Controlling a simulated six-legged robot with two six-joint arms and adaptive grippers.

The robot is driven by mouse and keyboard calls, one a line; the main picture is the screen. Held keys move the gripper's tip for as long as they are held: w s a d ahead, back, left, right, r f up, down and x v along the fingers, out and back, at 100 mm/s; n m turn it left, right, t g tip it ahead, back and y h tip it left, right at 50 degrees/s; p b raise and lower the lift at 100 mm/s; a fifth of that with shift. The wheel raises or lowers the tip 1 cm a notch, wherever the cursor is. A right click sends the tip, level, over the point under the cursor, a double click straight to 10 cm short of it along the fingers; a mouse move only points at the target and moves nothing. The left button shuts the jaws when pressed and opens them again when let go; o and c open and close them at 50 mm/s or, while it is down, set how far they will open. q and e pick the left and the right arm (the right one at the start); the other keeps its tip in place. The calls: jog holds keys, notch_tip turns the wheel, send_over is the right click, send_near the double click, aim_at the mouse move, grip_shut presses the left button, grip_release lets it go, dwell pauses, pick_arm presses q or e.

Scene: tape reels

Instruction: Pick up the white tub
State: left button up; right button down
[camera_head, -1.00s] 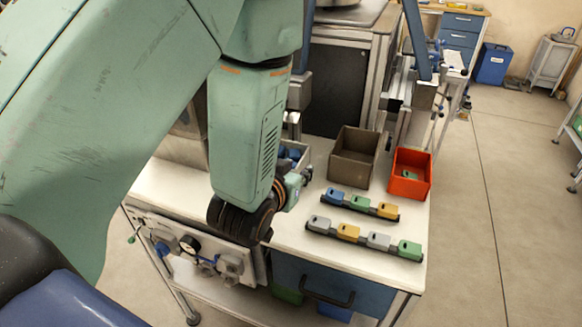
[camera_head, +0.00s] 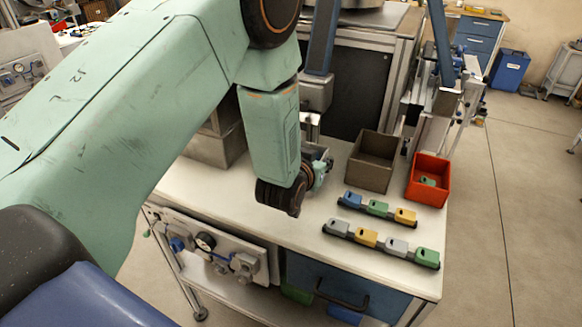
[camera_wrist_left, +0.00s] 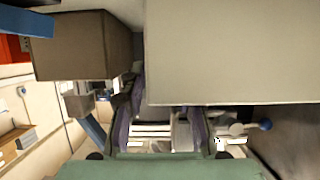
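The white tub (camera_wrist_left: 240,55) fills the upper right of the left wrist view as a large pale wall, very close to the camera. In the head view my left arm and gripper hide most of it. My left gripper (camera_head: 322,172) is at the tub, over the back part of the table. In the left wrist view its two fingers (camera_wrist_left: 162,115) stand apart with a gap between them. The far end of the right-hand finger is hidden by the tub's wall. I cannot tell whether either finger touches the tub. My right gripper is not in view.
A brown bin (camera_head: 370,172) stands right of the gripper, and a red bin (camera_head: 428,193) with a green piece in it stands beyond. Two rows of coloured blocks (camera_head: 378,210) lie near the front right. A grey metal box (camera_head: 213,150) stands left. The table's front left (camera_head: 215,205) is clear.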

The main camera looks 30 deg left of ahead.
pick_arm(q)
jog(key=shift+w+d+f, duration=0.1)
jog(key=shift+w+d, duration=0.05)
jog(key=shift+w, duration=0.15)
jog(key=shift+w+d, duration=0.1)
jog(key=shift+d, duration=0.25)
jog(key=shift+s+a, duration=0.2)
jog(key=shift+a, duration=0.2)
jog(key=c, duration=0.6)
jog(key=shift+w+d, duration=0.15)
jog(key=shift+d, duration=0.15)
grip_shut()
jog(key=shift+a, duration=0.2)
